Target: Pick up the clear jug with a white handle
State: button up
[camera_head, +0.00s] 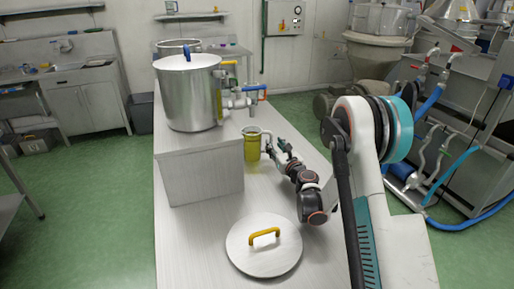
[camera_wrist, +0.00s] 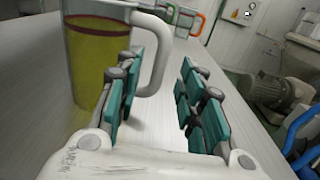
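The clear jug (camera_head: 251,148) with a white handle stands upright on the steel table and holds yellow-green liquid. In the wrist view the jug (camera_wrist: 92,60) fills the upper left, cut off at the top. Its white handle (camera_wrist: 157,60) faces right, toward the gap between my fingers. My gripper (camera_wrist: 161,75) is open, with one teal-padded finger in front of the jug's right side and the other to the right of the handle. In the head view my gripper (camera_head: 277,149) is low over the table, just right of the jug. I cannot tell whether a finger touches it.
A large steel pot (camera_head: 190,98) stands on a raised block (camera_head: 200,172) left of the jug. A round lid (camera_head: 262,258) with a yellow handle lies on the near table. Clear vessels with green and orange handles (camera_wrist: 187,20) stand beyond. The table right of my gripper is clear.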

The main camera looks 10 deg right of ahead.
aim_at(272, 135)
jog(key=b+x, duration=0.1)
jog(key=x, duration=0.3)
jog(key=shift+w+f, duration=0.1)
jog(key=shift+f, duration=0.1)
jog(key=shift+c, duration=0.6)
grip_shut()
jog(key=shift+r, duration=0.2)
jog(key=shift+r+p, duration=0.95)
jog(key=shift+r, duration=0.8)
jog(key=v, duration=1.7)
jog(key=shift+s+f, duration=0.15)
jog(key=shift+s, duration=0.25)
